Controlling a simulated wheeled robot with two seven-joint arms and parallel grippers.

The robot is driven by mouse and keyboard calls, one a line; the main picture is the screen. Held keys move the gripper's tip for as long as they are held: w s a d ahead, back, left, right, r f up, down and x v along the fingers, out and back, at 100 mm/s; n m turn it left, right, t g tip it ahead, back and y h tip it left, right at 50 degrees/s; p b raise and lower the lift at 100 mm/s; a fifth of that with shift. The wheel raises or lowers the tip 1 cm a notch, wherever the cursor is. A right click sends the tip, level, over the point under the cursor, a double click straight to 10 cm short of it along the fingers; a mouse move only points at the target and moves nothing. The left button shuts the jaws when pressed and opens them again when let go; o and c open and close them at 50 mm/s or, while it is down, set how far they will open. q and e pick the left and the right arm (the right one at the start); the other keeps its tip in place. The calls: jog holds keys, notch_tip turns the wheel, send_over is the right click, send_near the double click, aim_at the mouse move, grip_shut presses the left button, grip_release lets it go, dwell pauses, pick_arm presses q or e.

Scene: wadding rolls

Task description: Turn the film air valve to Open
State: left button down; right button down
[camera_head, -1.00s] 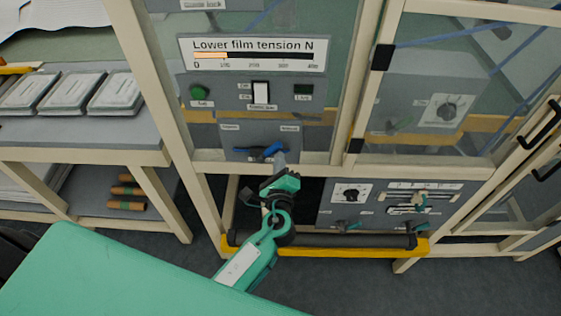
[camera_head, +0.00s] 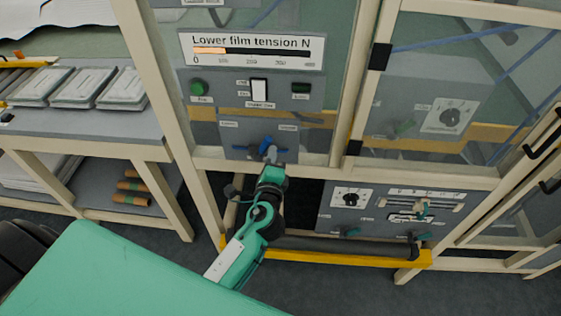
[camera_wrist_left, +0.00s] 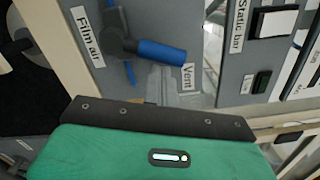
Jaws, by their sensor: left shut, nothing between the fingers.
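The film air valve has a blue handle (camera_head: 266,145) on the grey panel low in the frame, below the tension display. In the left wrist view the blue handle (camera_wrist_left: 162,53) extends rightward from a dark pivot. The "Film air" label (camera_wrist_left: 86,36) is beside the pivot, and a "Vent" label (camera_wrist_left: 188,77) is near the handle's end. My left gripper (camera_head: 271,155) is shut and empty, its tips close to the handle in the head view. I cannot tell whether they touch it. My right gripper is out of view.
A white rocker switch (camera_head: 259,90), a green button (camera_head: 199,88) and a dark green button (camera_head: 301,88) are above the valve. A frame rail (camera_head: 315,171) runs just below it. A lower panel with a dial (camera_head: 350,197) is to the right, above a yellow bar (camera_head: 330,257).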

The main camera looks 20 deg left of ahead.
aim_at(259, 151)
pick_arm(q)
jog(key=n, duration=0.1)
jog(key=a+n+b, duration=0.1)
jog(key=n, duration=0.1)
jog(key=shift+s+a+r, duration=0.2)
jog(key=shift+a+r, duration=0.05)
jog(key=shift+r, duration=0.15)
jog(key=n, duration=0.1)
jog(key=a+n, duration=0.1)
jog(key=n, duration=0.1)
jog(key=shift+s+a+r+b, duration=0.25)
jog(key=shift+a+r+b, duration=0.05)
jog(key=shift+a+b, duration=0.05)
jog(key=a+n, duration=0.1)
jog(key=n, duration=0.1)
jog(key=a+n, duration=0.1)
jog(key=n, duration=0.1)
jog(key=shift+s+a+n+h, duration=0.3)
jog(key=shift+s+a, duration=0.1)
jog(key=shift+a+f, duration=0.1)
jog(key=shift+a, duration=0.05)
